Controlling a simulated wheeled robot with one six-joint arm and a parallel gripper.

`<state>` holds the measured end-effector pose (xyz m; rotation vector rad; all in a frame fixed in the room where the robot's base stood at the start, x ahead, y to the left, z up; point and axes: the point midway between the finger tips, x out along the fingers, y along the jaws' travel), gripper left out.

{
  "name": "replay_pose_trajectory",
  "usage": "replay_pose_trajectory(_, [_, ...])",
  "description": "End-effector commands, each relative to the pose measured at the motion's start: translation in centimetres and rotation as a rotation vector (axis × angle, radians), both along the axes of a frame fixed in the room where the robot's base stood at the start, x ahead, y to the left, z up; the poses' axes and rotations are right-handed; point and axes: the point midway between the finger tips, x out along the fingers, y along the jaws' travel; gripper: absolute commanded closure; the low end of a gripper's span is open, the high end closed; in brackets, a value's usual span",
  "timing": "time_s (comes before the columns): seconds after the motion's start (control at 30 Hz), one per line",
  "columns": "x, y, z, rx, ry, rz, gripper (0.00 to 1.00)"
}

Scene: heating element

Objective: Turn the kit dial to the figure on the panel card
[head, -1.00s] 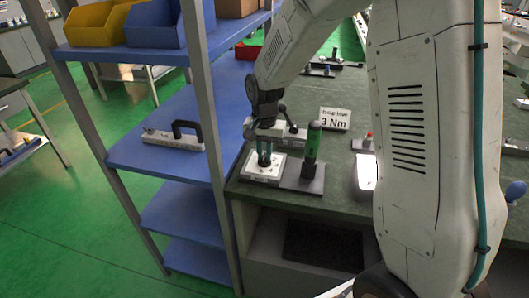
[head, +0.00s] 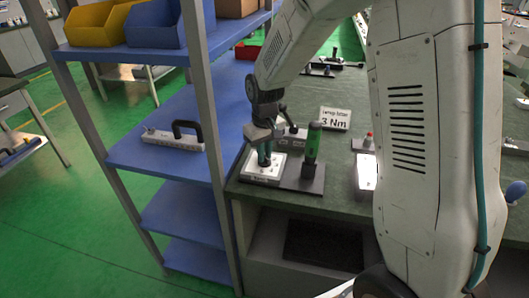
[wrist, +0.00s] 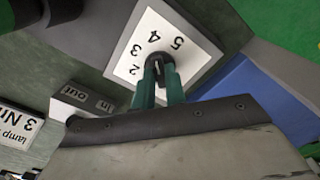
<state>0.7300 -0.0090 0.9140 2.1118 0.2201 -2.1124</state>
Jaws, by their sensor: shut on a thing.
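The kit dial's white plate (wrist: 137,58) carries the figures 2, 3, 4 and 5 in the wrist view. In the head view the dial plate (head: 258,172) lies at the bench's front left corner. My gripper (wrist: 158,72) is shut on the dial's dark knob (wrist: 154,62), with green fingers on either side. The fingers hide much of the knob, so I cannot tell which figure it points to. The panel card (head: 333,118) reads 3 Nm and stands behind on the bench; part of it also shows in the wrist view (wrist: 18,126).
A green-handled tool (head: 313,142) stands upright in a dark base right of the dial. A block marked in and out (wrist: 88,102) is close by. The blue shelf (head: 150,190) adjoins the bench on the left.

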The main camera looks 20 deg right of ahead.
Motion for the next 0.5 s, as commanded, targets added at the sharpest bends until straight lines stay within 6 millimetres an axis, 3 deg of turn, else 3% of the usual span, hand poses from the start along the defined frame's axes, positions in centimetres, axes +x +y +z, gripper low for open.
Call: replay_pose_trajectory(0.5, [-0.01, -0.04, 0.04, 0.000, 0.000, 0.468, 1.00])
